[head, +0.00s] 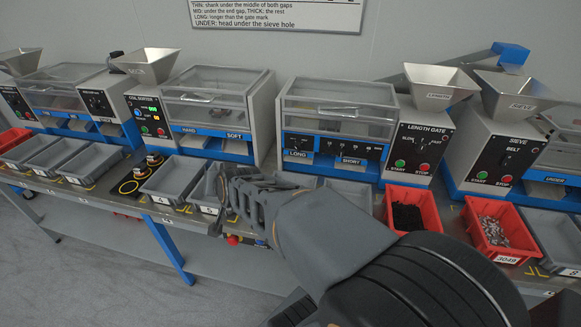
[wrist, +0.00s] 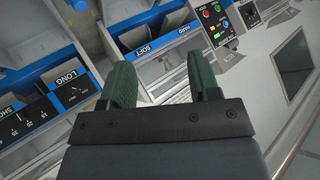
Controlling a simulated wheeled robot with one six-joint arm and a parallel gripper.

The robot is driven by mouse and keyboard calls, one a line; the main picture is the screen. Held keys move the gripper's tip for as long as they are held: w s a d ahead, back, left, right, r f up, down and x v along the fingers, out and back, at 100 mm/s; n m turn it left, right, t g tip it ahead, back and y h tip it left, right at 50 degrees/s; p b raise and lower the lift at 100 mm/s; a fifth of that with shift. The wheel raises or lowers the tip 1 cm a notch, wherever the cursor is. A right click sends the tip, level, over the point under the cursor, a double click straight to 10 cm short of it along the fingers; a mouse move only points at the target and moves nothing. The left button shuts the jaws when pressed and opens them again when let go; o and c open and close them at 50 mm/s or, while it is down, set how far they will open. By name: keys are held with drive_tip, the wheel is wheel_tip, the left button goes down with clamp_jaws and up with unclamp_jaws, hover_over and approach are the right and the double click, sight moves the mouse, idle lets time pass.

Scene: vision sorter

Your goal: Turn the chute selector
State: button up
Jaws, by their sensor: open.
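My gripper (head: 226,188) is in front of the sorters, near the gap between the HARD/SOFT machine and the LONG/SHORT machine. In the wrist view, its two green fingers (wrist: 164,72) are apart with nothing held between them. The blue HARD/SOFT strip (wrist: 165,40) shows beyond the fingertips. The coil sorter panel (head: 152,116) has a lit green display and buttons; it also shows in the wrist view (wrist: 215,22). The LONG/SHORT machine has a black panel (head: 325,149) with small dial marks, also at the left of the wrist view (wrist: 25,118). I cannot tell which control is the chute selector.
Grey bins (head: 174,182) line the bench front. Red bins hold black pieces (head: 407,217) and metal pieces (head: 494,232). The length gate panel (head: 411,149) and sieve panel (head: 493,160) stand at the right. Grey floor (head: 90,280) is free at lower left.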

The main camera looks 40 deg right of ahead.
drive_tip(key=w+d+f+m+t+h+b, duration=0.1)
drive_tip(key=d+f+m+h+b, duration=0.25)
drive_tip(key=d, duration=0.25)
drive_tip(key=d+f+m+t+h+b, duration=0.1)
drive_tip(key=d+f+m+h+b, duration=0.25)
drive_tip(key=d, duration=0.25)
drive_tip(key=m+g+h+b, duration=0.3)
drive_tip(key=m+h+b, duration=0.2)
drive_tip(key=m+h, duration=0.15)
approach(298, 149)
drive_tip(key=shift+m, duration=0.25)
drive_tip(key=x, duration=0.7)
drive_tip(key=shift+b, duration=0.3)
drive_tip(key=shift+x, duration=0.8)
drive_tip(key=shift+c, duration=0.4)
